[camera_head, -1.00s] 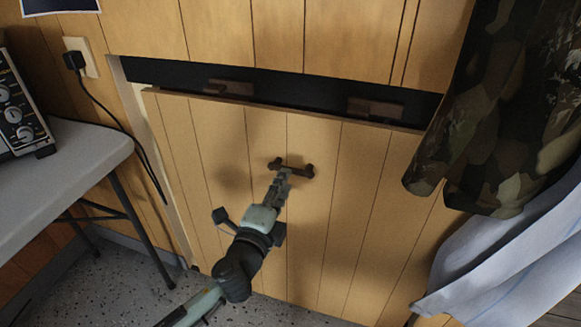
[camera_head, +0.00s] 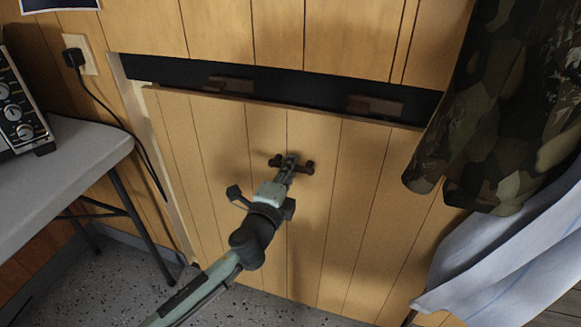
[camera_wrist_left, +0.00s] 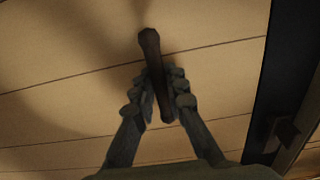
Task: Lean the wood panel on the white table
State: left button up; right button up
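The wood panel (camera_head: 345,215) is plank-lined and stands near upright against the wall, below a dark recess. A dark handle (camera_head: 305,167) sits on its face. My left gripper (camera_head: 290,162) is at the handle; in the left wrist view the fingers (camera_wrist_left: 163,95) lie on both sides of the handle (camera_wrist_left: 150,50) and look closed on it. The panel also fills much of the wrist view (camera_wrist_left: 70,60). The white table (camera_head: 95,165) stands at the left, its top partly out of frame. My right gripper is not in view.
A radio-like device (camera_head: 18,110) stands on the table. A black cord (camera_head: 110,112) hangs from a wall outlet (camera_head: 82,57) between table and panel. A camouflage garment (camera_head: 500,110) and a pale cloth (camera_head: 505,260) hang at the right. Speckled floor (camera_head: 110,285) is clear at lower left.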

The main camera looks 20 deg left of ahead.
pick_arm(q)
grip_shut()
jog(key=shift+r, duration=0.35)
jog(key=shift+f, duration=0.1)
jog(key=shift+s, duration=0.2)
jog(key=shift+s+r, duration=0.25)
jog(key=shift+s, duration=0.45)
jog(key=shift+s, duration=0.15)
